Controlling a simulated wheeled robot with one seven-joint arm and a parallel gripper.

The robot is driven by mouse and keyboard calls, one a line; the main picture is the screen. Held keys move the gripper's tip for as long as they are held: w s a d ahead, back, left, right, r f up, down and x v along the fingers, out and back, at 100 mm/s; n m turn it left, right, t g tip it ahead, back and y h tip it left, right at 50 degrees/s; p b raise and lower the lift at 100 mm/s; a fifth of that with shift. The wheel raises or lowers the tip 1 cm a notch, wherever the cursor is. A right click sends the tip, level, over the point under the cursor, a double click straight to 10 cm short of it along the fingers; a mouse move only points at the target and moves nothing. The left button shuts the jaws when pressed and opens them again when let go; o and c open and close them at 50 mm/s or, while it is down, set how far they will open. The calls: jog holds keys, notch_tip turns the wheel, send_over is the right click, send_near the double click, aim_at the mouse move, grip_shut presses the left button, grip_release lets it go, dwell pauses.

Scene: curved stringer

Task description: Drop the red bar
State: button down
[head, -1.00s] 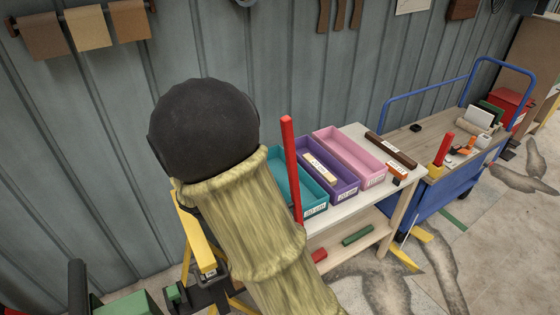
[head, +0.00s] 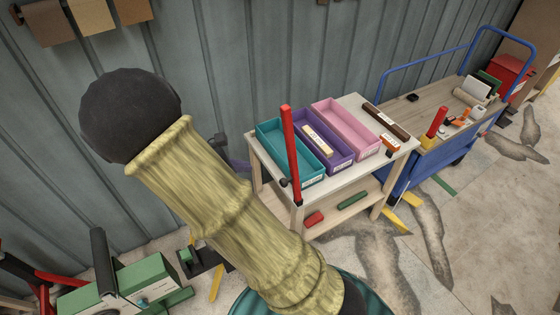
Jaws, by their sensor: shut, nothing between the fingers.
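A long red bar (head: 291,150) stands nearly upright at the front left corner of the white table (head: 345,180), in front of the teal tray (head: 268,138). Its lower end is near the table's corner; I cannot tell what it rests on. A small dark part shows beside the bar low down, too small to identify. A shorter red bar (head: 314,218) lies on the table's lower shelf. My arm, in a yellowish sleeve with a black round joint, fills the left middle. My gripper cannot be made out; it is likely hidden behind the arm.
A purple tray (head: 350,158) and a pink tray (head: 365,138) stand beside the teal one. A dark brown bar (head: 385,122) lies at the table's right. A green bar (head: 352,201) lies on the lower shelf. A blue cart (head: 425,175) stands right. Green machinery (head: 120,285) is lower left.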

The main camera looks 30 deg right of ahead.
jog(key=p, duration=0.1)
send_near(290, 163)
notch_tip(290, 163, down, 4)
jog(key=d+p, duration=0.1)
jog(key=d, duration=0.3)
jog(key=shift+w+r, duration=0.1)
jog(key=shift+r, duration=0.05)
jog(key=shift+d, duration=0.3)
jog(key=shift+d+p, duration=0.15)
jog(key=shift+p, duration=0.15)
